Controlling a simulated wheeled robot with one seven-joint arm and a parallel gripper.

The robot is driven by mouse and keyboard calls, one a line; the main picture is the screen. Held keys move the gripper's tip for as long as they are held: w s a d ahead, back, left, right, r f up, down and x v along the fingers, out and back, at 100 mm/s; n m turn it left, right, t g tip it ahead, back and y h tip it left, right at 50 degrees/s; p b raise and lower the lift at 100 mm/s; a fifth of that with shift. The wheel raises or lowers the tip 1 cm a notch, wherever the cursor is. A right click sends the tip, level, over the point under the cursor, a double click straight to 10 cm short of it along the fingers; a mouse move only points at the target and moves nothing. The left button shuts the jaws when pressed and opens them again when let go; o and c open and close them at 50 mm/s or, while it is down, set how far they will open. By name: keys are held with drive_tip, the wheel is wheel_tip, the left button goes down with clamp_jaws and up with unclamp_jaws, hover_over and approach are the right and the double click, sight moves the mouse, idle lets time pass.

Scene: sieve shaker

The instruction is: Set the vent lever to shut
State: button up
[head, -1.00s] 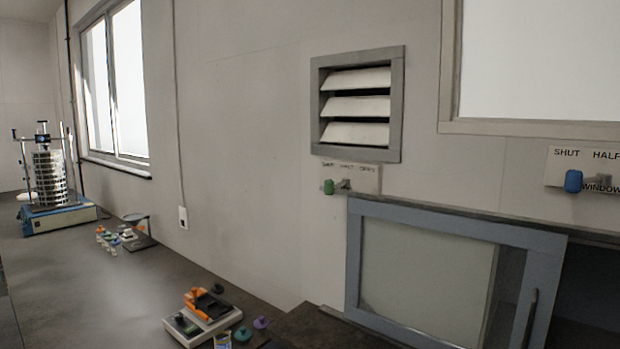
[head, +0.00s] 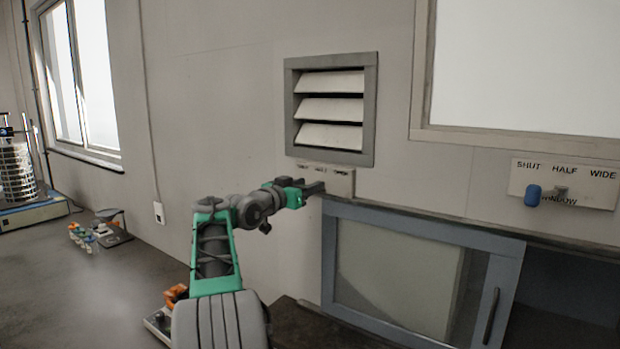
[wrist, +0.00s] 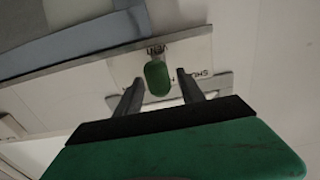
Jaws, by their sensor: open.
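The vent (head: 330,108) is on the wall in the head view, its pale slats tilted with dark gaps between them. Below it is the vent's label plate (head: 340,180), which also shows upside down in the wrist view (wrist: 205,55). The green lever knob (wrist: 157,78) sticks out from the plate in the wrist view; which mark it stands at I cannot tell. My gripper (wrist: 159,86) is open, with one finger on each side of the knob and gaps visible. In the head view my gripper (head: 318,187) covers the knob.
A blue-framed glass sash (head: 400,275) stands just below the plate, under a ledge. A window plate with a blue knob (head: 532,195) is to the right. The sieve shaker (head: 20,185) and small bench items are at the left.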

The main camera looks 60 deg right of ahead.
drive_tip(key=shift+s+d, duration=0.1)
drive_tip(key=shift+d, duration=0.8)
drive_tip(key=shift+c, duration=0.3)
clamp_jaws()
idle(0.4)
